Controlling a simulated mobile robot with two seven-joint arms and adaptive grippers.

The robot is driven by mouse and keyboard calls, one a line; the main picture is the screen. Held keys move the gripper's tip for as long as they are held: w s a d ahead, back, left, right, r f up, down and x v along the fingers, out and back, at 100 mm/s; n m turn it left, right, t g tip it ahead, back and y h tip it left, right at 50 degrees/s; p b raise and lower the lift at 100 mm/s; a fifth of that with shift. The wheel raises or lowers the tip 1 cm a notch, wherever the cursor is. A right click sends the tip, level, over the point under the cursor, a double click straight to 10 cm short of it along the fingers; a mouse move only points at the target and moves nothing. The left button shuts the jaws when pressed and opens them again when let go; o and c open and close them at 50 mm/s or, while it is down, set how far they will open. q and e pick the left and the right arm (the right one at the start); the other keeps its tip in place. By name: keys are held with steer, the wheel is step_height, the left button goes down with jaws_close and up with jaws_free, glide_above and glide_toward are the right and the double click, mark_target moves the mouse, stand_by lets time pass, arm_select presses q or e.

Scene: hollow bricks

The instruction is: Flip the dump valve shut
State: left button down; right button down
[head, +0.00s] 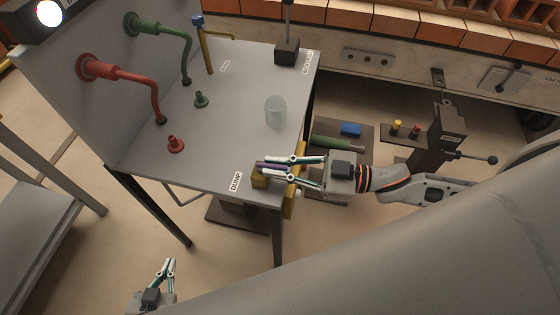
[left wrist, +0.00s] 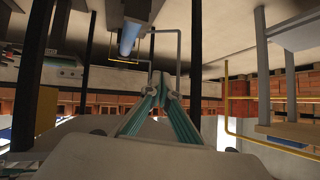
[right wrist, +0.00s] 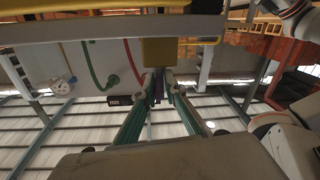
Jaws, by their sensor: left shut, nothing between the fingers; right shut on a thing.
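The dump valve is at the table's front right corner beside the DUMP label (head: 236,182). Its yellow body (head: 259,178) carries a purple lever (head: 268,165). My right gripper (head: 269,170) reaches in from the right and is shut on the purple lever. In the right wrist view the lever (right wrist: 158,88) shows between the fingertips, just below the yellow block (right wrist: 165,51). The fingers hide part of the lever. My left gripper (head: 170,262) is shut and empty, low over the floor in front of the table. Its closed fingertips show in the left wrist view (left wrist: 161,82).
A clear glass (head: 275,112) stands on the grey table (head: 225,140). Red (head: 138,77) and green (head: 172,32) pipes bend down at its left, near small red and green fittings. A post with a lever (head: 447,135) stands right.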

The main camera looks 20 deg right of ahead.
steer(key=shift+r+m+t+h+p, duration=0.1)
steer(key=shift+m+t+h+p, duration=0.45)
steer(key=shift+t, duration=0.25)
steer(key=c, duration=2.1)
jaws_free()
steer(key=shift+a, duration=0.1)
steer(key=shift+c, duration=0.2)
steer(key=shift+s, duration=0.1)
steer(key=v, duration=1.2)
